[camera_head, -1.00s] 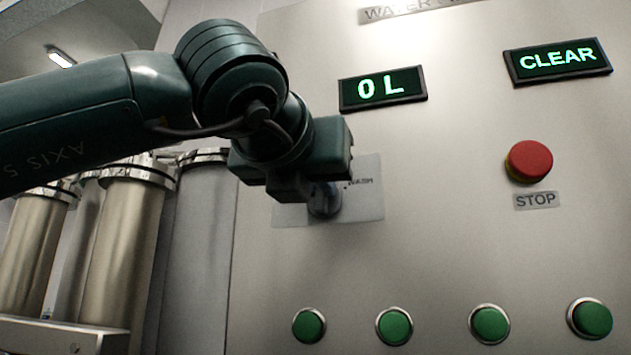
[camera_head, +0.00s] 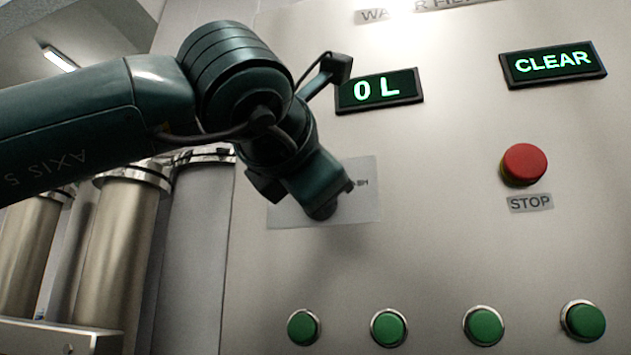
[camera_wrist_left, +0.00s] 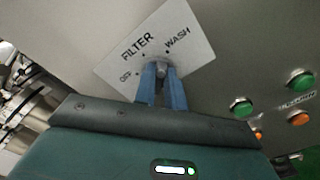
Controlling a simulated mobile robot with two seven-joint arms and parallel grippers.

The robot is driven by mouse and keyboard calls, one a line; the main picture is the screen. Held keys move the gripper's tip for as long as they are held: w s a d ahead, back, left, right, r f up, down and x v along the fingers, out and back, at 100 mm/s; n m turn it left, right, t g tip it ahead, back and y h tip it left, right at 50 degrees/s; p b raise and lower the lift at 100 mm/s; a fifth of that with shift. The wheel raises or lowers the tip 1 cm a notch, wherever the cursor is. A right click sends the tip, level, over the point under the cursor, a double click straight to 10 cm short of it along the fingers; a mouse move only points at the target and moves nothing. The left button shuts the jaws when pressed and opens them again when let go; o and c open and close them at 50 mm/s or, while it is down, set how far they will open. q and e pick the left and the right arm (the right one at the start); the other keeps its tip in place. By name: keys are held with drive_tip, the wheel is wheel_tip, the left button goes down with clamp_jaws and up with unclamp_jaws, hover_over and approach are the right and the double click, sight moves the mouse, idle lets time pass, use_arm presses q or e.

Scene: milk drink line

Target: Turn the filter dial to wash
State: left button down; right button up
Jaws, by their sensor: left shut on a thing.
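The filter dial (camera_wrist_left: 161,69) is a small grey knob on a light label plate (camera_wrist_left: 182,38) marked OFF, FILTER and WASH. My left gripper (camera_wrist_left: 162,84) is shut on the dial, one blue finger on each side of it. In the head view the gripper hides most of the dial and part of the label plate (camera_head: 364,208). The wrist is rolled, so the plate looks tilted in the wrist view. Which mark the dial points at cannot be told. My right gripper is not in view.
The steel panel carries a display reading 0 L (camera_head: 378,91), a display reading CLEAR (camera_head: 553,64), a red STOP button (camera_head: 524,164) and a row of green buttons (camera_head: 389,328). Steel cylinders (camera_head: 120,260) stand at the left. The panel's middle is clear.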

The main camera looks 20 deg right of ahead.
use_arm(q)
drive_tip(key=shift+m, duration=0.8)
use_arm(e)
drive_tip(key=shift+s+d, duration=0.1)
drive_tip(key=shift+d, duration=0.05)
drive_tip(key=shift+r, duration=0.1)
use_arm(q)
drive_tip(key=c, duration=1.5)
unclamp_jaws()
drive_tip(key=shift+o, duration=0.2)
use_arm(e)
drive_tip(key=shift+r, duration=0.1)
